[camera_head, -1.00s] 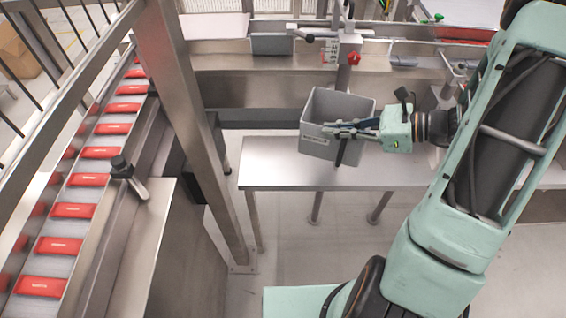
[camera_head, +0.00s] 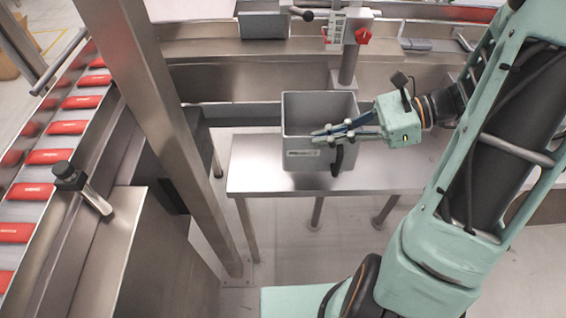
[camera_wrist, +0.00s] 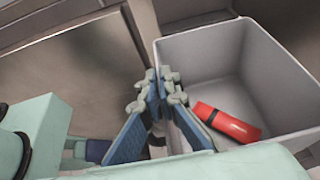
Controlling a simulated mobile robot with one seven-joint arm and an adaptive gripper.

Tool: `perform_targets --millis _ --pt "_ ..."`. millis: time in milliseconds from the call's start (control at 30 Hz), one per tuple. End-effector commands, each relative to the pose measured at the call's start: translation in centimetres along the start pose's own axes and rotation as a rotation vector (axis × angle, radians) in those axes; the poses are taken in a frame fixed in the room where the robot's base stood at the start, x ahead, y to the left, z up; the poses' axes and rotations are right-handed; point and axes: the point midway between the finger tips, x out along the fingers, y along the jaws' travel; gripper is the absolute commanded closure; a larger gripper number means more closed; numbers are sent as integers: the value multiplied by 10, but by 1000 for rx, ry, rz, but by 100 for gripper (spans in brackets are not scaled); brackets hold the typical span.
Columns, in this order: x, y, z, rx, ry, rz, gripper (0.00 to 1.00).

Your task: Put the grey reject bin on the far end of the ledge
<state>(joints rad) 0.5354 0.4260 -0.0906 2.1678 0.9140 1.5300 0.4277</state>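The grey reject bin (camera_head: 300,162) is upright over the left part of the steel ledge (camera_head: 258,181) in the head view. I cannot tell whether its base touches the ledge. My gripper (camera_head: 322,134) reaches in from the right and is shut on a wall of the bin. In the wrist view, my gripper's fingers (camera_wrist: 165,88) straddle the rim, one inside and one outside the bin (camera_wrist: 205,60). A red packet (camera_wrist: 227,122) lies inside the bin. The dark handle-like part (camera_head: 338,158) shows at the bin's lower right front.
A steel post (camera_head: 172,130) stands left of the ledge. A conveyor with red packets (camera_head: 44,157) runs along the far left. Behind the ledge is a steel machine with a red knob (camera_head: 363,36) on a stand. Bare ledge shows either side of the bin.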

Motion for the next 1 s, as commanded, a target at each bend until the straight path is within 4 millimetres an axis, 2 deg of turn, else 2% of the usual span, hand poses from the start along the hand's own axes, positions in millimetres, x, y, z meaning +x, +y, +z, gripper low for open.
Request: perform_targets --millis 33,133,200,400,667,867,1000 --pt "15 -2 -1 -2 -3 4 100" --pt "42 -6 -2 -1 -2 5 100" --pt "58 -8 -12 4 -4 4 100" --pt "90 -13 -29 1 -2 2 100" --pt "107 -15 -38 1 -2 0 100" --pt "119 -16 -64 2 -2 -1 100" --pt "120 -16 -66 -1 -1 -2 100"
